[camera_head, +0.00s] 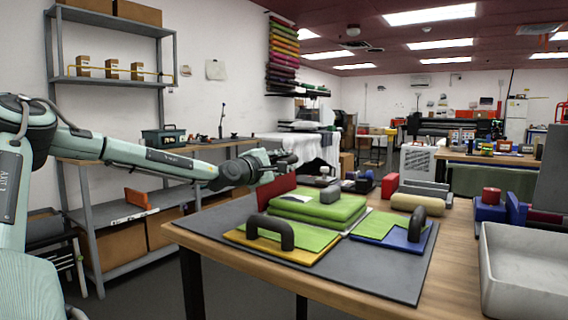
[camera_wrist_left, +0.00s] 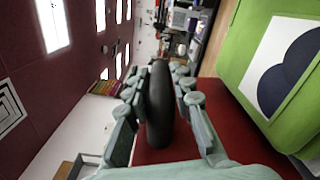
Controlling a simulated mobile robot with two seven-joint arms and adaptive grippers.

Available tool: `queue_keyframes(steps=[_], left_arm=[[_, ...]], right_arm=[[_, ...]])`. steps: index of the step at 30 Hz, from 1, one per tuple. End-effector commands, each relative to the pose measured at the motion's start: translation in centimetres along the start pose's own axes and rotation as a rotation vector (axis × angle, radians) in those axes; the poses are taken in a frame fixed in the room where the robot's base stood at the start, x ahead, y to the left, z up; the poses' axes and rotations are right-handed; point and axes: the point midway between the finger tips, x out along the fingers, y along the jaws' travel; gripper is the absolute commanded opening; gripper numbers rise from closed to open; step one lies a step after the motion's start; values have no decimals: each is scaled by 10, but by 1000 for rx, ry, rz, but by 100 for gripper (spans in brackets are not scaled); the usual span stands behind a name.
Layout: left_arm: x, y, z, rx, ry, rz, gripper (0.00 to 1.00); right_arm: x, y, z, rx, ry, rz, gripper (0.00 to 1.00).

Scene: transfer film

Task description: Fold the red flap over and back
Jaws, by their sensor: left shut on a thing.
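The red flap (camera_head: 277,190) stands raised and tilted at the back left of the green stack (camera_head: 318,209). In the left wrist view the red flap (camera_wrist_left: 178,150) lies behind the fingers, beside the green stack (camera_wrist_left: 232,60). My left gripper (camera_head: 287,160) reaches in from the left above the flap. In the wrist view its fingers (camera_wrist_left: 160,95) are shut on a black handle (camera_wrist_left: 160,105) at the red flap. The handle's join to the flap is hidden by the gripper. My right gripper is not in view.
A yellow flap (camera_head: 285,254) and a blue flap (camera_head: 397,237), each with a black handle, lie flat on the grey mat (camera_head: 372,280). Small objects crowd the table's back.

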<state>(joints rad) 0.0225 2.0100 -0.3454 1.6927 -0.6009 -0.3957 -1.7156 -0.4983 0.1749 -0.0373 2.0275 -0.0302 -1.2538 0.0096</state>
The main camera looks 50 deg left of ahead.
Motion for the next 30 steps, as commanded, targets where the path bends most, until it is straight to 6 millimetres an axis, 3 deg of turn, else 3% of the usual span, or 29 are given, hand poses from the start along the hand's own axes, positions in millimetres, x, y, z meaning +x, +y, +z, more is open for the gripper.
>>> queue_keyframes(steps=[21,22,27,30], left_arm=[[0,-9,4,-9,-1,-8,0],[0,-9,4,-9,-1,-8,24],[0,-8,3,-7,0,-7,43],[0,-7,3,-6,0,-5,43]], right_arm=[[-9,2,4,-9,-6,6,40],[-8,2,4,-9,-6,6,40],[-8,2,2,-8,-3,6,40],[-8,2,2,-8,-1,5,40]])
